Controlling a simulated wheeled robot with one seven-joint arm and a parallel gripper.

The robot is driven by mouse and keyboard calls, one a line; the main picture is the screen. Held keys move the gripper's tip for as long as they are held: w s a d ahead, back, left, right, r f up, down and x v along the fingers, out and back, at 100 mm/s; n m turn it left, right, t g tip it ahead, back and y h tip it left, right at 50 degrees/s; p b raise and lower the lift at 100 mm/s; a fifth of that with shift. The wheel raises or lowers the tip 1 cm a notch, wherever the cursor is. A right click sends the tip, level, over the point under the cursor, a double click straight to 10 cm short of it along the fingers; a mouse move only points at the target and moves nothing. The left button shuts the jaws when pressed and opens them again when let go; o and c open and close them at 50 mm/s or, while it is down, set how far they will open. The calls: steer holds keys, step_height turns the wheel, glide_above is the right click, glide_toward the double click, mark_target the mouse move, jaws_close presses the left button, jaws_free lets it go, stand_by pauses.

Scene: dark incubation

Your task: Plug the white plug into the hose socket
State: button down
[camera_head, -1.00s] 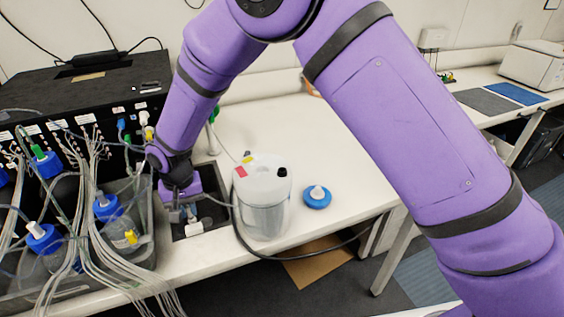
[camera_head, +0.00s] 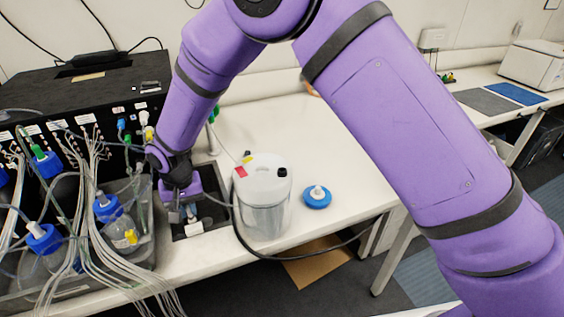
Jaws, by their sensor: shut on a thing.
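My gripper (camera_head: 190,216) points down over a dark recess in the bench, left of the translucent container. It is shut on a small white piece (camera_head: 194,228), which looks like the white plug; its lower end shows below the fingers. The hose socket cannot be made out for certain; my gripper and wrist cover part of that spot. Whether the plug touches a socket cannot be told.
The translucent container (camera_head: 264,215) stands close to the right of my gripper. A blue cap (camera_head: 317,197) lies on the white bench (camera_head: 335,150). To the left are a grey tray with blue-capped bottles (camera_head: 108,208) and many thin tubes (camera_head: 95,235). The bench behind the container is clear.

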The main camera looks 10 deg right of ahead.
steer(key=shift+f, duration=0.7)
stand_by(0.5)
steer(key=c, duration=1.1)
jaws_free()
steer(key=shift+o, duration=0.2)
steer(key=shift+r, duration=0.1)
